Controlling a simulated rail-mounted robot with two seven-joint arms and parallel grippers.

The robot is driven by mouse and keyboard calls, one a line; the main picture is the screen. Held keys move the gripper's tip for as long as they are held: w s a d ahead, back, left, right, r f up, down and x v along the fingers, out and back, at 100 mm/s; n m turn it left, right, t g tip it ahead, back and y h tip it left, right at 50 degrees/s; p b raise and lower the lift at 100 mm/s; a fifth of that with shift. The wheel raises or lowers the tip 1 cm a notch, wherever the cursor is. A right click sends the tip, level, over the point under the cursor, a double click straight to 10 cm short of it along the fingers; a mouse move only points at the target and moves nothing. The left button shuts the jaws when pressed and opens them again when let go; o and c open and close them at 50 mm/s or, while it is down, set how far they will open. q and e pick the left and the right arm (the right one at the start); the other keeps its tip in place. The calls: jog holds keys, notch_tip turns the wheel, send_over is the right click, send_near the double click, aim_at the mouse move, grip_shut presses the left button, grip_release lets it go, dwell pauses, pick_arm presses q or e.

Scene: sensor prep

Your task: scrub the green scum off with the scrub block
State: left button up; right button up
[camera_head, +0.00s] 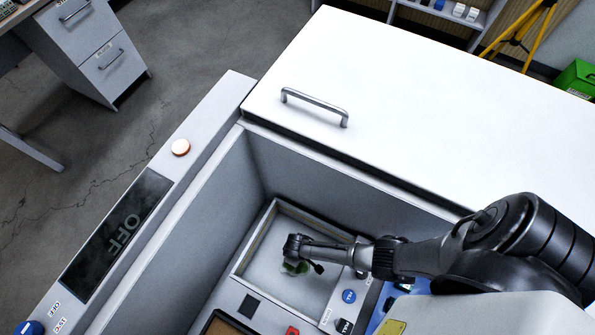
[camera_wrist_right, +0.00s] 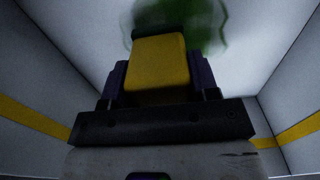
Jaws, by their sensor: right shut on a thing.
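My right gripper (camera_wrist_right: 158,85) is shut on a yellow scrub block (camera_wrist_right: 158,62), which sits between its two dark fingers in the right wrist view. The green scum (camera_wrist_right: 210,25) is a blurry patch on the pale surface just beyond the block, partly hidden by it. In the head view, my right arm reaches down from the right into the open bin, and the gripper (camera_head: 296,262) is over a shallow light tray (camera_head: 262,290). The block is hard to make out there. My left gripper is not in view.
The tray's raised walls surround the gripper. A white lid with a metal handle (camera_head: 315,106) lies open behind the bin. Small switches and labels (camera_head: 349,296) sit right of the tray.

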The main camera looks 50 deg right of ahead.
jog(key=shift+s+a, duration=0.15)
jog(key=shift+a, duration=0.55)
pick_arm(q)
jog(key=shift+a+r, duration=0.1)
pick_arm(e)
jog(key=shift+s+a+f, duration=0.1)
jog(key=shift+s+a, duration=0.1)
jog(key=shift+a, duration=0.85)
jog(key=shift+s+a, duration=0.15)
jog(key=shift+a, duration=0.45)
jog(key=shift+s+a+f, duration=0.1)
jog(key=shift+s+a, duration=0.15)
jog(key=shift+a, duration=0.7)
jog(key=shift+s+a, duration=0.15)
jog(key=shift+a, duration=0.15)
jog(key=shift+s+a, duration=0.15)
jog(key=shift+a, duration=0.1)
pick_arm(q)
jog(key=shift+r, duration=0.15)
pick_arm(e)
jog(key=shift+d, duration=0.1)
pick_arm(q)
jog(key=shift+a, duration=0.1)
pick_arm(e)
jog(key=shift+d, duration=0.1)
